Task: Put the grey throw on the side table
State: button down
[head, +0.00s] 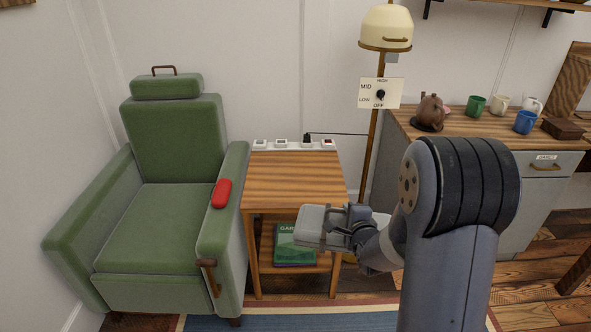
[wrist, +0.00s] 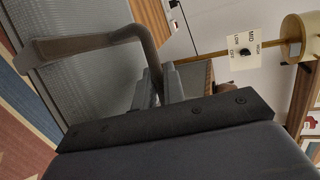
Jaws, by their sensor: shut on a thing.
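The grey throw (head: 312,222) is a folded grey block with a strap handle, held in my gripper (head: 345,226). In the wrist view the throw (wrist: 95,85) fills the upper left, and my gripper (wrist: 163,86) is shut on its brown handle (wrist: 105,40). The wooden side table (head: 290,180) stands beside the armchair, and its top is bare in the middle. In the head view the throw overlaps the table's front right, below the top's front edge. It hides part of the right leg and lower shelf.
A green armchair (head: 155,225) with a red object (head: 222,193) on its arm stands left of the table. A power strip (head: 293,143) runs along the table's back. A green box (head: 290,247) sits on the lower shelf. A lamp (head: 386,28) and cabinet (head: 535,195) stand right.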

aim_at(294, 174)
jog(key=i+j, duration=0.25)
jog(key=i, duration=0.2)
jog(key=i+j, duration=0.2)
jog(key=i, duration=0.3)
jog(key=i+j, duration=0.25)
jog(key=i, duration=0.2)
